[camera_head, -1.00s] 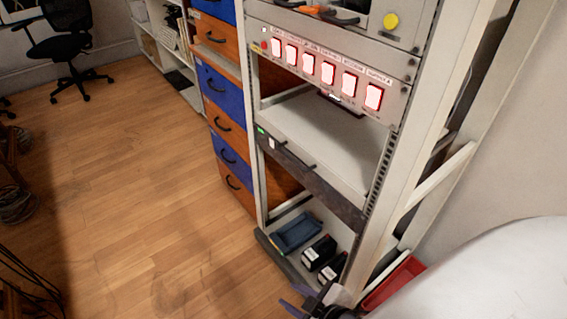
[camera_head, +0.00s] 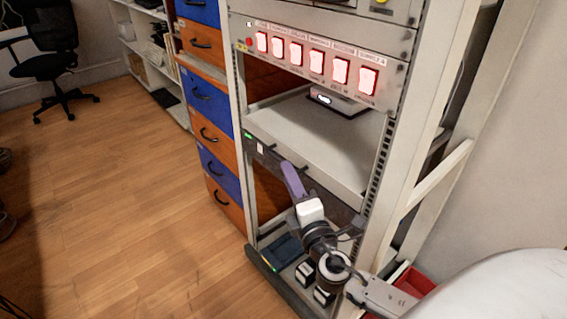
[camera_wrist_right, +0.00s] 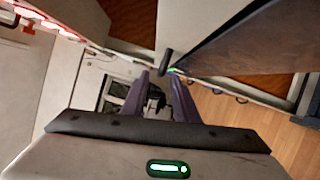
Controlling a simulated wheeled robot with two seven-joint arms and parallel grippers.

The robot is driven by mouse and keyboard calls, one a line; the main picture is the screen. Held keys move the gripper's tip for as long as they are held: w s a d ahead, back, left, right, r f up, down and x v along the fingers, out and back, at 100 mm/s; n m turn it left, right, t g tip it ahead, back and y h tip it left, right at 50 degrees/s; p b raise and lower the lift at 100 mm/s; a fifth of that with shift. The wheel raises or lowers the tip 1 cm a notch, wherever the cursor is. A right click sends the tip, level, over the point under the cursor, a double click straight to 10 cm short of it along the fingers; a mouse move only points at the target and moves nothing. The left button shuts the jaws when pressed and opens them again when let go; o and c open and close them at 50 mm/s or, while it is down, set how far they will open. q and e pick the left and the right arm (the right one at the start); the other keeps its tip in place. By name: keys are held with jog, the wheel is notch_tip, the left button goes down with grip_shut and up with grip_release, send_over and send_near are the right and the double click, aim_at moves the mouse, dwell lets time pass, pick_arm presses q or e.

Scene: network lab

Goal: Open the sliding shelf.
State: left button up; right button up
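The sliding shelf (camera_head: 320,135) is a grey tray in the rack with a dark front and a black bar handle (camera_head: 305,168). It appears pushed in. My right gripper (camera_head: 288,168) is in front of the shelf, with its purple fingers raised at the handle and hiding part of it. In the right wrist view, the two fingers (camera_wrist_right: 160,77) are apart. The black handle (camera_wrist_right: 165,62) shows around their tips, and the shelf's dark front (camera_wrist_right: 240,45) is to the right. I cannot tell whether they touch the handle. My left gripper is not in view.
A panel of lit red switches (camera_head: 317,62) is above the shelf. A lower shelf holds a blue tray (camera_head: 284,247) and black boxes. Blue and orange drawers (camera_head: 212,95) stand left of the rack, and a red bin (camera_head: 418,281) is at right. The wooden floor (camera_head: 110,200) is open.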

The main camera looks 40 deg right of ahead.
jog(key=x, duration=0.5)
jog(key=shift+w, duration=0.2)
grip_shut()
dwell(1.2)
